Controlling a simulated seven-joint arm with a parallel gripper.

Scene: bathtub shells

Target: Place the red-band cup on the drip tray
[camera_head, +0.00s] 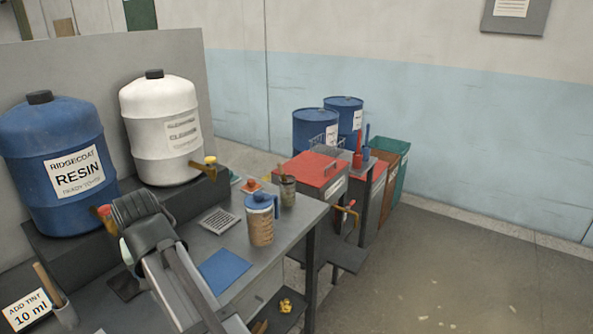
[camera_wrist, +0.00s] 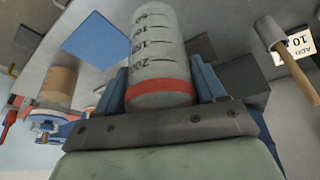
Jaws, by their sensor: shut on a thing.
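The red-band cup (camera_wrist: 160,60) is a pale measuring cup with dark scale marks and a red band (camera_wrist: 160,94). In the wrist view it sits between the two blue fingers of my gripper (camera_wrist: 161,84), which is shut on it. In the head view my gripper (camera_head: 138,212) is in front of the blue resin drum, and my arm hides most or all of the cup. The slotted grey tray (camera_head: 218,221), which looks like the drip tray, lies on the bench below the white drum, right of my gripper. It looks empty.
A blue-lidded jug (camera_head: 261,222) and a small grey pot (camera_head: 287,192) stand right of the tray. A blue mat (camera_head: 224,271) lies in front. The white drum's tap (camera_head: 208,162) juts out above the tray.

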